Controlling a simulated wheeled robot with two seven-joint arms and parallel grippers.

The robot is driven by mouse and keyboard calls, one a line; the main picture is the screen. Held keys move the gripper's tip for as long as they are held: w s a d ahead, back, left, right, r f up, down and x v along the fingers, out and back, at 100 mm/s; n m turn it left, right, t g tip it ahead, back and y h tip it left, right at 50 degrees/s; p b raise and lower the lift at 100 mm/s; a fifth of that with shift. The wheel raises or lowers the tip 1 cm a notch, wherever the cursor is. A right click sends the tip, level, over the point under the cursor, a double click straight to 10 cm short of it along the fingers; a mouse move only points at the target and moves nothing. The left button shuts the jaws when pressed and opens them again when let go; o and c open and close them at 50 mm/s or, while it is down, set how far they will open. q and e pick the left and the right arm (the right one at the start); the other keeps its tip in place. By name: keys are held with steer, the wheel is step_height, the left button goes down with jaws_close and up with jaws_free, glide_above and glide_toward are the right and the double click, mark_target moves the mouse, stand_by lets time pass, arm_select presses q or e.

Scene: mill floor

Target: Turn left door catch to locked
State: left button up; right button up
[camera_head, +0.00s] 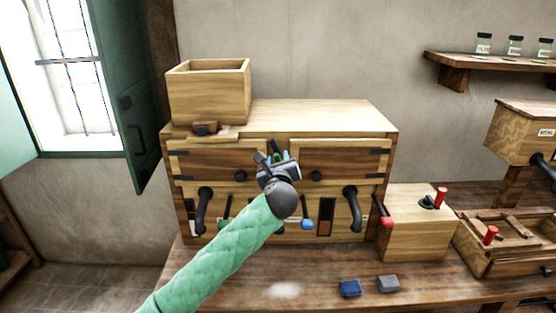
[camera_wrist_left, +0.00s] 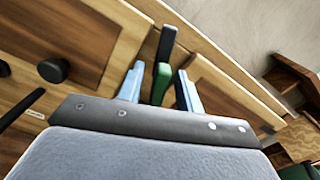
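The wooden cabinet (camera_head: 335,118) has two upper doors, the left door (camera_head: 215,161) and the right door (camera_head: 345,158), both looking closed. A catch with a dark upper arm and a green part (camera_wrist_left: 160,83) stands at the gap between the doors; in the head view it is mostly hidden by my gripper. My left gripper (camera_head: 275,159) is at this gap. In the left wrist view its two light-blue fingers (camera_wrist_left: 159,88) stand apart, one on each side of the green part, with narrow gaps showing. My right gripper is not in view.
Below the doors are black curved handles (camera_head: 204,209) and small levers with coloured tips. An open wooden box (camera_head: 208,92) sits on the cabinet top. A wooden box with a red-knobbed lever (camera_head: 415,226) stands at right. Blue (camera_head: 350,288) and grey (camera_head: 388,284) blocks lie on the bench.

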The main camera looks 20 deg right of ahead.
arm_select(q)
jaws_close()
